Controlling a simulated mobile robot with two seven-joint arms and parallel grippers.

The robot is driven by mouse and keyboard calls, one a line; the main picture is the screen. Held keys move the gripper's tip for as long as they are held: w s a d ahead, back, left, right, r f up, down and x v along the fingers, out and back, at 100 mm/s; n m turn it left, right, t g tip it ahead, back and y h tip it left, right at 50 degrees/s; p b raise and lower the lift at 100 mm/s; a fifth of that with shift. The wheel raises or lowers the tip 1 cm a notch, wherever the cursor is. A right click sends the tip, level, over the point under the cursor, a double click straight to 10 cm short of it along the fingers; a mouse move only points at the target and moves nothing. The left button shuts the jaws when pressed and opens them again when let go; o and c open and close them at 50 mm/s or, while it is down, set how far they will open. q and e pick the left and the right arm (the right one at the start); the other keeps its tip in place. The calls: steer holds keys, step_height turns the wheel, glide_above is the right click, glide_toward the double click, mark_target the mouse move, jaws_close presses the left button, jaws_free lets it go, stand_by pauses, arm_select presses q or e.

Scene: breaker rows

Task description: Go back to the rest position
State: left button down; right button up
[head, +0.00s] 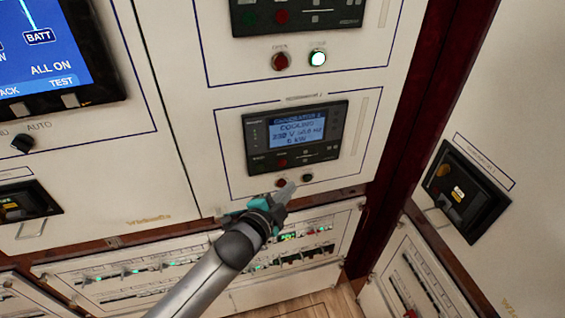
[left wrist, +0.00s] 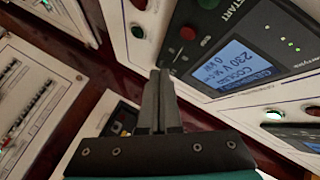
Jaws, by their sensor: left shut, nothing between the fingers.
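My left gripper (head: 287,190) is shut and empty. It shows in front of the lower edge of the middle generator panel (head: 230,180), by a red button (head: 281,182) and a dark button (head: 308,177). Whether its tips touch the panel I cannot tell. In the left wrist view my left gripper (left wrist: 161,75) has its fingers together, with nothing between them. The generator controller (head: 295,137) above it has a lit screen reading "COOLING"; the controller's screen also shows in the left wrist view (left wrist: 235,68). My right gripper is not in view.
Above are a red button (head: 281,61) and a brightly lit button (head: 318,58). Breaker rows (head: 130,271) with green lights run below. A large blue screen (head: 45,45) is at upper left. A black switch unit (head: 466,193) sits on the right wall, past a dark red post (head: 400,150).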

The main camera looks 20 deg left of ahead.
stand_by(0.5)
arm_select(q)
steer(key=s+a+f+n+g+y+b, duration=0.15)
steer(key=s+f+b, duration=0.3)
steer(key=f, duration=0.85)
steer(key=s+a+f+n+g+b, duration=0.1)
steer(key=s+f+n+g+b, duration=0.35)
steer(key=f, duration=0.75)
steer(key=s+a+f+g+y+b, duration=0.1)
steer(key=s+f+b, duration=0.1)
steer(key=s+f, duration=0.8)
steer(key=s+f+n+g+b, duration=0.5)
steer(key=s+f+g+b, duration=0.2)
steer(key=s+f, duration=1.6)
steer(key=s+a+b, duration=0.1)
steer(key=s, duration=0.1)
steer(key=shift+s+f, duration=0.3)
steer(key=shift+f, duration=0.05)
steer(key=shift+s, duration=0.1)
